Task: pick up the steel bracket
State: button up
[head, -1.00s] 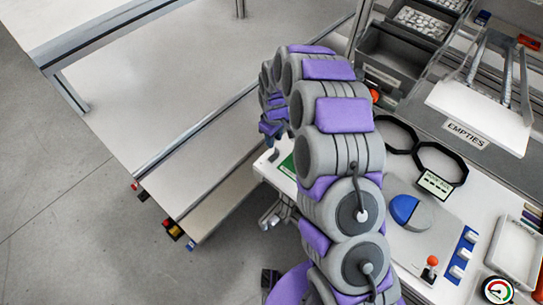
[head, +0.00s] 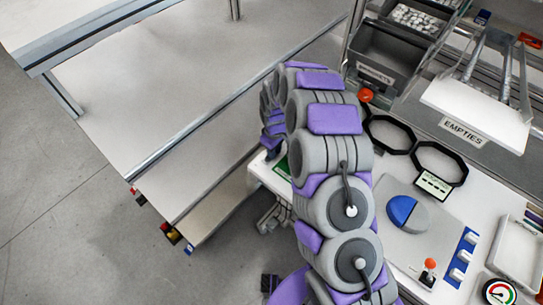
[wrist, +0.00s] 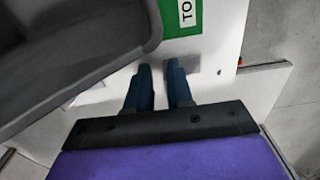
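In the wrist view my gripper (wrist: 160,72) shows two blue fingers, with a narrow empty gap between them. They point over a white work surface. A flat grey metallic patch (wrist: 206,64) lies just right of the fingertips; it may be the steel bracket, but I cannot tell for sure. No bracket can be made out in the head view.
A dark grey bin-like wall (wrist: 70,60) fills the wrist view's upper left, close to the fingers. A green sign (wrist: 181,15) lies ahead. Dark labelled bins (head: 380,60), black octagonal rings (head: 440,163), a blue-grey disc (head: 408,213) and an EMPTIES tray (head: 478,112) stand right of my arm.

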jog(key=shift+a, duration=0.25)
jog(key=c, duration=0.3)
jog(key=shift+s+a+f, duration=0.1)
jog(key=shift+a+f, duration=0.05)
jog(key=shift+a, duration=0.4)
grip_shut()
